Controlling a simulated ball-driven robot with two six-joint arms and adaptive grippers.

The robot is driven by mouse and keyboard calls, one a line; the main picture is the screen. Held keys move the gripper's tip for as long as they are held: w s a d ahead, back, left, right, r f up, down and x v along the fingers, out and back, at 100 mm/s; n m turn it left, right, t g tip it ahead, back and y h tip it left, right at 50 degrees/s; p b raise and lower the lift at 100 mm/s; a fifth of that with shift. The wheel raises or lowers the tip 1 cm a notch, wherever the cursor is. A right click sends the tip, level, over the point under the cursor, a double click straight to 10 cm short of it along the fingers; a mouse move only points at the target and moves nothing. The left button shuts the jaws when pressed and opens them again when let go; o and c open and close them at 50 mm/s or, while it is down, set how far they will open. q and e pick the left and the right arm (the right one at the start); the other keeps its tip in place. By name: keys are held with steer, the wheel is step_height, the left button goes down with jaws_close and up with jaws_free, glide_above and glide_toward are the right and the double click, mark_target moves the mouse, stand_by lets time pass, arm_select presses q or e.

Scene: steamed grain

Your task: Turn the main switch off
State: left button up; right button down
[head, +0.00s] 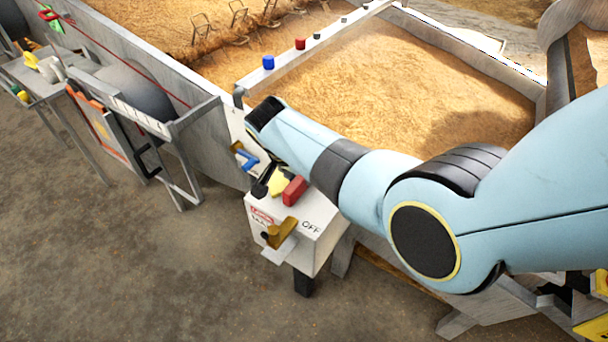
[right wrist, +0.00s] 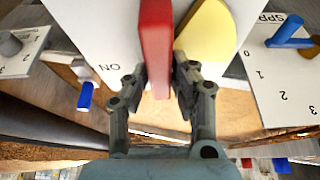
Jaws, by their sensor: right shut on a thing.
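The main switch box (head: 312,238) is a white box with OFF printed on its near right part. Its red handle (head: 294,190) stands up at the top beside a yellow piece (head: 277,183). In the right wrist view the red handle (right wrist: 156,40) runs down between my right gripper's fingers (right wrist: 161,78), which are shut on it. The yellow piece (right wrist: 207,38) is just to its right, and ON is printed to its left. In the head view my right forearm hides part of the box top and much of the gripper. My left gripper is not in view.
A brass-coloured lever (head: 282,234) sits on the box's front, and a blue handle (head: 244,157) is behind it. In the right wrist view a SPRAY dial with a blue knob (right wrist: 287,34) is at right. A grain-filled bed (head: 400,90) lies behind; open floor is at left.

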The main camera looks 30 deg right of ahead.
steer(key=c, duration=1.1)
jaws_free()
step_height(320, 180, up, 10)
steer(key=shift+f, duration=0.1)
steer(key=shift+s, duration=0.1)
